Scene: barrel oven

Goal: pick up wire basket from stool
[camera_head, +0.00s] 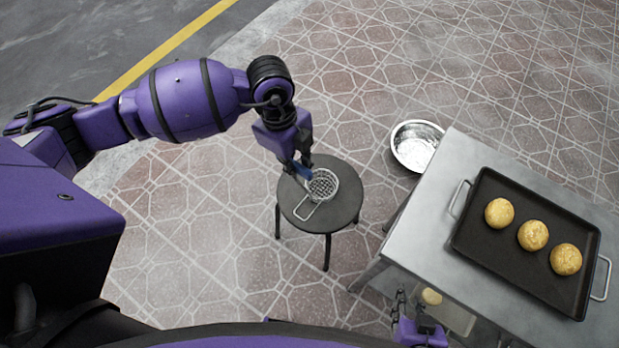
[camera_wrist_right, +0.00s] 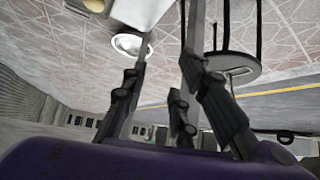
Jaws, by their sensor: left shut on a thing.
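The wire basket (camera_head: 323,185) is a small round silver mesh with a looped wire handle pointing toward the lower left. It is over the dark round stool (camera_head: 347,207); I cannot tell whether it touches the seat. My left gripper (camera_head: 303,176) is shut on the basket's rim at its upper left, and its fingers hide that part. My right gripper (camera_head: 411,318) is low beside the metal table. In the right wrist view its fingers (camera_wrist_right: 163,75) stand apart with nothing between them. The stool (camera_wrist_right: 222,63) also shows there.
A metal table (camera_head: 440,215) stands at right with a black tray (camera_head: 482,258) holding three round yellow-brown breads (camera_head: 533,235). A shiny metal bowl (camera_head: 416,146) is beside the table. A lower shelf (camera_head: 452,316) holds a yellowish round thing (camera_head: 431,297). The tiled floor left of the stool is clear.

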